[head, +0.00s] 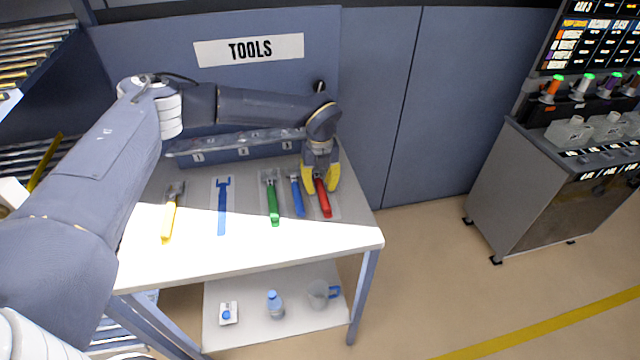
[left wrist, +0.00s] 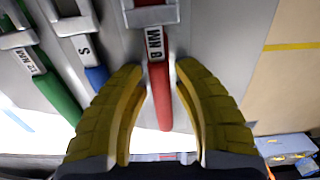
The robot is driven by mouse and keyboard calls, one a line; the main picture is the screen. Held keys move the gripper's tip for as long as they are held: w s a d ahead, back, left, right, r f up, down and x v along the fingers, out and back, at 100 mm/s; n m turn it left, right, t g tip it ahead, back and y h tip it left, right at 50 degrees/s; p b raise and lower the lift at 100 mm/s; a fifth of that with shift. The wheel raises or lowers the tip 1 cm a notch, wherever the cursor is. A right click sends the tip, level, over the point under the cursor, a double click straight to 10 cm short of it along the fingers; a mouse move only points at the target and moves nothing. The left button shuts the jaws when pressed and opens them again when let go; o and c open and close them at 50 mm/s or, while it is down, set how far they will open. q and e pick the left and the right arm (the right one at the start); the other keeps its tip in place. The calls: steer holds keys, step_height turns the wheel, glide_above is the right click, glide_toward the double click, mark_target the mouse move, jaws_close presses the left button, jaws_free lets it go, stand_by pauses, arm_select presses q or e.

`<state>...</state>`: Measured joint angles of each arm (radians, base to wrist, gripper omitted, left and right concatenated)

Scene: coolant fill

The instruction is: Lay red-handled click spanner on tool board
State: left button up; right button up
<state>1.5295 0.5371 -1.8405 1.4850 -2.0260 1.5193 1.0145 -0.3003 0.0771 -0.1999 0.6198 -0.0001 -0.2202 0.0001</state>
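The red-handled click spanner (head: 322,198) lies at the right end of the row of tools on the table, on a pale grey backing (head: 335,211). In the left wrist view its red handle (left wrist: 159,95) points down between my fingers, with a labelled metal part above it. My left gripper (head: 321,186) reaches down over it from behind. Its two yellow fingers are spread on either side of the red handle, with a visible gap on each side in the left wrist view (left wrist: 158,72). My right gripper is not in view.
A blue-handled tool (head: 298,196) lies close left of the red one, then a green-handled one (head: 272,205), a flat-looking blue spanner shape (head: 222,208) and a yellow-handled one (head: 168,218). A numbered rack (head: 243,150) stands behind. The table front is clear.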

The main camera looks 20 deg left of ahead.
mark_target(320, 184)
arm_select(q)
steer(key=shift+o, duration=0.6)
step_height(320, 184, up, 12)
steer(key=shift+r, duration=0.15)
